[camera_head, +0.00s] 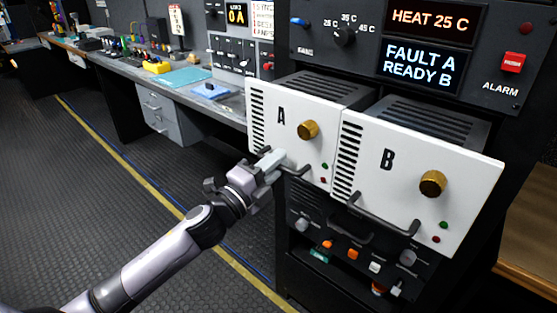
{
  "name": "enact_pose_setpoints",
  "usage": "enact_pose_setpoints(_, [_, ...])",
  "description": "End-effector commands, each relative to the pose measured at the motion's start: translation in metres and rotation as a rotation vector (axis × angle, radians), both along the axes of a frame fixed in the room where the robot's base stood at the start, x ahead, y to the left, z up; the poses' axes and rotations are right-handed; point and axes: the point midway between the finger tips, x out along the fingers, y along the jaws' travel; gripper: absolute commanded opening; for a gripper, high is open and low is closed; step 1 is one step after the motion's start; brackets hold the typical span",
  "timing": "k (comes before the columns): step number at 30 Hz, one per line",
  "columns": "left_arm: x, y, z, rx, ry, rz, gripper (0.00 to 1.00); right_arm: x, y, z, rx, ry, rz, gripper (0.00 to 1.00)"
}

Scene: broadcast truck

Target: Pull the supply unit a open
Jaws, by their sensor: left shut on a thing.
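Supply unit A (286,142) is a white-fronted box marked "A", with a brass knob, vent slots and a dark handle low on its front. Its dark slotted top shows behind the front, so it stands out from the rack. My left gripper (274,164) is shut on the handle of unit A. The fingers hide much of that handle. Supply unit B (405,183), marked "B", is beside it on the right and also stands out, with its handle (383,214) free. My right gripper is not in view.
The rack panel above has a dial (345,36), a display (418,63) reading "FAULT A READY B" and a red alarm switch (512,62). A long workbench (110,58) with gear runs back left. The dark floor (75,180) at left is clear. A wooden surface (530,230) is at right.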

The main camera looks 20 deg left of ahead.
Motion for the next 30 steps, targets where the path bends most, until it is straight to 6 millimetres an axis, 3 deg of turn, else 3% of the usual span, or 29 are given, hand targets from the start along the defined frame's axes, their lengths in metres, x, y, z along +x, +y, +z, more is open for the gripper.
enact_pose_setpoints(6, [0.0,0.0,0.0,0.001,0.001,0.001,0.0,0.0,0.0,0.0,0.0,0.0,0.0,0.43])
enact_pose_setpoints(7, [0.0,0.0,0.0,0.001,0.001,0.0,0.25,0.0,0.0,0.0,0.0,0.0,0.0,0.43])
enact_pose_setpoints(8, [0.0,0.0,0.0,0.001,0.001,0.0,0.34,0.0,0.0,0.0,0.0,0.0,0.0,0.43])
enact_pose_setpoints(20, [-0.004,0.002,-0.002,0.001,0.0,0.0,0.34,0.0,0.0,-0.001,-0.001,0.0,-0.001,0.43])
enact_pose_setpoints(30, [-0.043,0.016,-0.011,0.001,0.002,0.001,0.34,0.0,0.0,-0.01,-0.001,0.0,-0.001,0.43])
